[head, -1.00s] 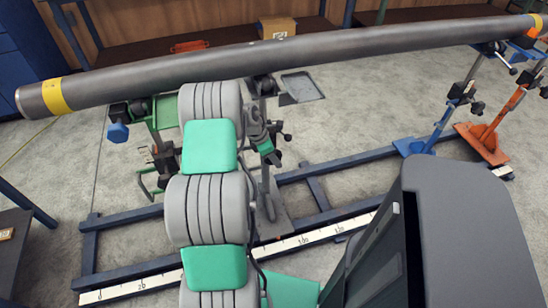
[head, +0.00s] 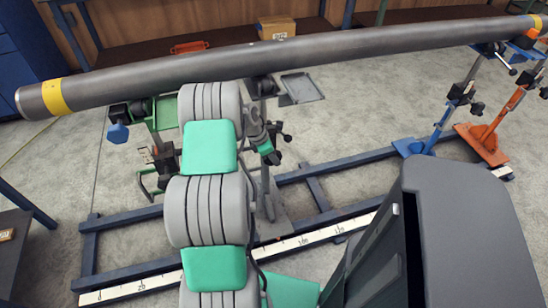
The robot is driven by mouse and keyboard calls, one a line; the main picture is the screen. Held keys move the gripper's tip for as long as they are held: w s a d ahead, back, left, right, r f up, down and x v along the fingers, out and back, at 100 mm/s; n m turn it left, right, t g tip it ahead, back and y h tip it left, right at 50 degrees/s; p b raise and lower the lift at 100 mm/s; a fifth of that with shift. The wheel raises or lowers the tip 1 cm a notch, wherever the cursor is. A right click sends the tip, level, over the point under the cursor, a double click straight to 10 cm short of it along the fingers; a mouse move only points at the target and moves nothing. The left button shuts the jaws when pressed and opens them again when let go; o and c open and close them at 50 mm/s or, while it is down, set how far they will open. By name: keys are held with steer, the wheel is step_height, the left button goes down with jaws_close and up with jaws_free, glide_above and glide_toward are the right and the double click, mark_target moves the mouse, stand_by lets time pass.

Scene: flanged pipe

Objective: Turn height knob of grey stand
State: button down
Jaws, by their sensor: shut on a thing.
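The grey stand (head: 264,190) stands under the long pipe (head: 300,58), partly hidden behind my arm. Its dark roller head (head: 262,87) is just below the pipe. My gripper (head: 272,133) is at the stand's post, just right of my arm. It is shut on the height knob (head: 282,132), a small dark part at the post. The fingertips are small and partly hidden, so the exact grip and the knob's angle are hard to make out.
A green stand (head: 162,150) is at the left. A blue stand (head: 436,130) and an orange stand (head: 495,130) are at the right. A blue floor frame (head: 120,222) carries a white scale (head: 130,288).

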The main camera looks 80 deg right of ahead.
steer(key=shift+s+r+t+y+p, duration=0.1)
steer(key=shift+t+y+p, duration=0.2)
steer(key=shift+t+p, duration=0.1)
steer(key=shift+t, duration=0.5)
steer(key=shift+f+t+y, duration=0.35)
steer(key=shift+t+y, duration=0.25)
steer(key=shift+t, duration=0.1)
steer(key=shift+r+t, duration=0.1)
steer(key=shift+t, duration=0.3)
steer(key=shift+y, duration=0.3)
steer(key=c, duration=1.2)
jaws_free()
steer(key=shift+o, duration=0.2)
